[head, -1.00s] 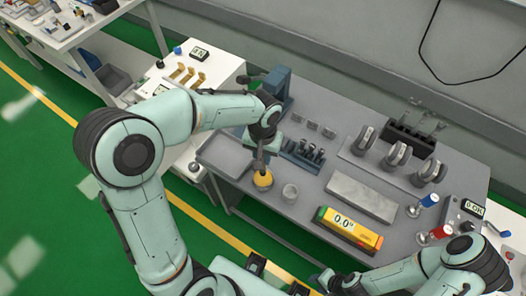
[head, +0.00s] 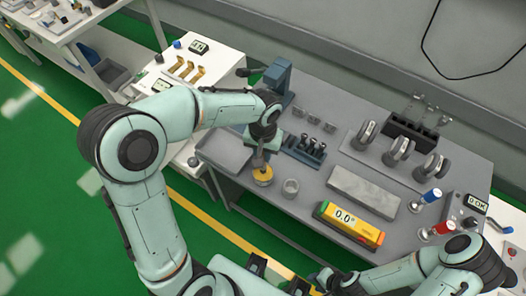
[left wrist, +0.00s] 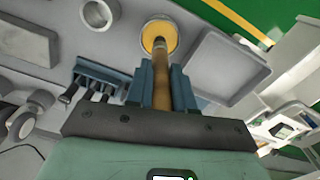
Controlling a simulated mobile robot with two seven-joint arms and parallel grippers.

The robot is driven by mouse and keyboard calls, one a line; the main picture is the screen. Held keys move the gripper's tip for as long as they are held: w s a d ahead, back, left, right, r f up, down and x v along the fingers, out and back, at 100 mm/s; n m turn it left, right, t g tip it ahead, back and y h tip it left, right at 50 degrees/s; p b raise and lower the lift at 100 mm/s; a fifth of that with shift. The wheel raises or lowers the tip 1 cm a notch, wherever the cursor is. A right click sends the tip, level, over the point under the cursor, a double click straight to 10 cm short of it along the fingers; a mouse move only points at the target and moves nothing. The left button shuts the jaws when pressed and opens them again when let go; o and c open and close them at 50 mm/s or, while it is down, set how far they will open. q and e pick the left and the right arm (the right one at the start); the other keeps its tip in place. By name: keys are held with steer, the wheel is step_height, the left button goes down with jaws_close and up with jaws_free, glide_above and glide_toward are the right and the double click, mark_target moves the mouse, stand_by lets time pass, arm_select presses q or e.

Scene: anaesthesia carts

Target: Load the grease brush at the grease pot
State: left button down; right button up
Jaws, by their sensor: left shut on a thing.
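The grease pot (head: 263,182) is a small round cup with yellow grease, near the front left of the grey bench. It also shows in the left wrist view (left wrist: 171,29) with a pale rim. My left gripper (head: 260,158) is above the pot, shut on the grease brush. The brush's brown wooden handle (left wrist: 162,85) runs between the blue fingers (left wrist: 162,90) toward the pot.
A grey cup (head: 290,188) stands just right of the pot. An empty grey tray (head: 224,152) lies to its left. A rack of dark tools (head: 306,149) is behind. A yellow level box (head: 350,224) and a grey plate (head: 363,191) lie to the right.

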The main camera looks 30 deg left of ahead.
arm_select(q)
steer(key=shift+f+b, duration=0.4)
steer(key=shift+f, duration=0.2)
arm_select(e)
steer(key=shift+s+f, duration=0.3)
steer(key=shift+f, duration=0.2)
stand_by(0.9)
